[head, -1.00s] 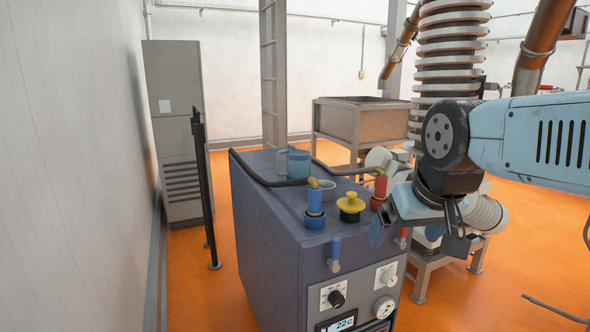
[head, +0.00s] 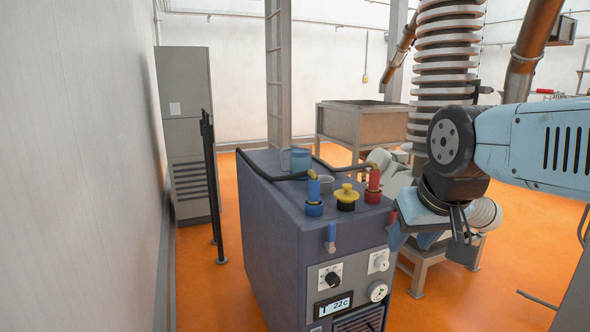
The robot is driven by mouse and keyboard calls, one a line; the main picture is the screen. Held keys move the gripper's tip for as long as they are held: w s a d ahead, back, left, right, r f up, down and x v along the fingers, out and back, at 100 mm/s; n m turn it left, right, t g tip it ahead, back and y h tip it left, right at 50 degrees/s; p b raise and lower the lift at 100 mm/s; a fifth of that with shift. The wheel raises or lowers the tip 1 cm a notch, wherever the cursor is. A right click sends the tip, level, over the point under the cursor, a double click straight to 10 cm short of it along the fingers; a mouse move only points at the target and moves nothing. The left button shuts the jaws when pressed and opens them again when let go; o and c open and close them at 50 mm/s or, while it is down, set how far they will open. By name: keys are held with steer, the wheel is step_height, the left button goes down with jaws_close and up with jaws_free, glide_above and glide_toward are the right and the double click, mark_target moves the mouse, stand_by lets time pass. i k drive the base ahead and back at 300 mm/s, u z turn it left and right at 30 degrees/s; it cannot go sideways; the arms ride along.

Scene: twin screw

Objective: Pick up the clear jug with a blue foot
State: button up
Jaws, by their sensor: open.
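A small see-through bluish vessel (head: 301,161) stands on the far part of the top of the grey-blue machine (head: 278,238). It looks like the clear jug, but it is too small to make out its foot or handle clearly. A dark hose passes in front of its lower part. My gripper (head: 430,236) hangs to the right of the machine, nearer to me than the jug and lower in the picture. It is open and empty, apart from the jug.
A black post (head: 213,190) and grey cabinet (head: 185,130) are left.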

mark_target(301, 152)
steer(key=u, duration=0.5)
steer(key=i, duration=1.05)
steer(key=z, duration=0.3)
